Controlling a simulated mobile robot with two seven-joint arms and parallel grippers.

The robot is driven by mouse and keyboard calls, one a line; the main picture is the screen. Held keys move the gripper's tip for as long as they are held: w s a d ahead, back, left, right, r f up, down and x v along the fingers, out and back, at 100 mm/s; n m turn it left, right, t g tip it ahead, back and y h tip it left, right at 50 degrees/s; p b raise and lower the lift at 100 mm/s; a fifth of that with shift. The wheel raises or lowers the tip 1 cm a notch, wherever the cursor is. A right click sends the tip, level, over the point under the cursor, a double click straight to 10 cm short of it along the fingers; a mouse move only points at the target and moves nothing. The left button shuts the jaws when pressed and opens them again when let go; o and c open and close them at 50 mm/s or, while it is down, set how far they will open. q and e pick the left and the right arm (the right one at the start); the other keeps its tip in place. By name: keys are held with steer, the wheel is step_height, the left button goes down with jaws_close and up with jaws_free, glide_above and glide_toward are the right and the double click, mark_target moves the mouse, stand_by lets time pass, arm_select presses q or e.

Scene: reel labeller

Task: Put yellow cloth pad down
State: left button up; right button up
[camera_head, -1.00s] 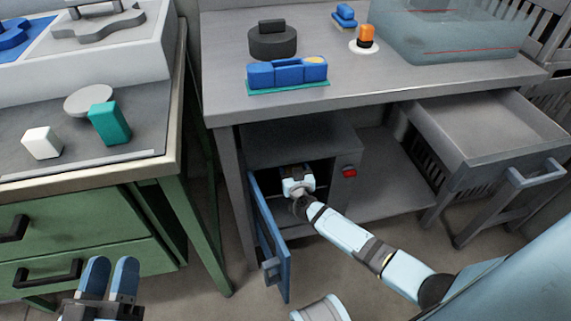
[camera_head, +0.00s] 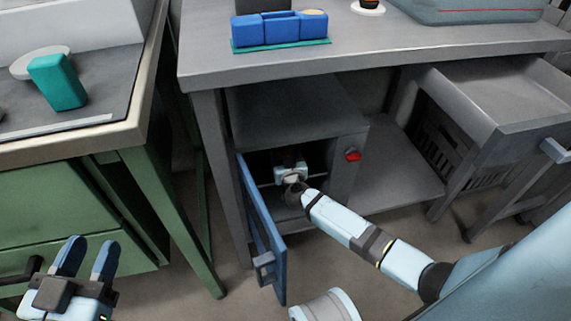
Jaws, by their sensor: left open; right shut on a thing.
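My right gripper (camera_head: 290,166) reaches into the open grey cabinet (camera_head: 290,112) under the grey bench. It is shut, with its fingers pointing away from me into the dark inside. The yellow cloth pad between its fingers is hidden from this view by the gripper itself. The blue cabinet door (camera_head: 263,232) stands open to the left of my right arm. My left gripper (camera_head: 88,246) is open and empty at the lower left, in front of the green drawer unit.
A red button (camera_head: 353,155) is on the cabinet front. A blue holder (camera_head: 279,29) on a teal base sits on the bench top (camera_head: 380,52). An open grey drawer (camera_head: 500,95) is at the right. A teal block (camera_head: 57,82) stands on the left bench.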

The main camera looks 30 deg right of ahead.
steer(key=shift+w+f+b, duration=0.2)
steer(key=shift+f+b, duration=0.1)
steer(key=shift+b, duration=0.05)
arm_select(q)
steer(key=shift+w+a+r+m, duration=0.1)
steer(key=shift+w+r+m, duration=0.05)
steer(key=shift+w+m, duration=0.3)
arm_select(e)
steer(key=shift+r, duration=0.15)
arm_select(q)
steer(key=shift+s, duration=0.15)
arm_select(e)
steer(key=o, duration=0.5)
steer(key=shift+f, duration=0.2)
steer(key=o, duration=0.4)
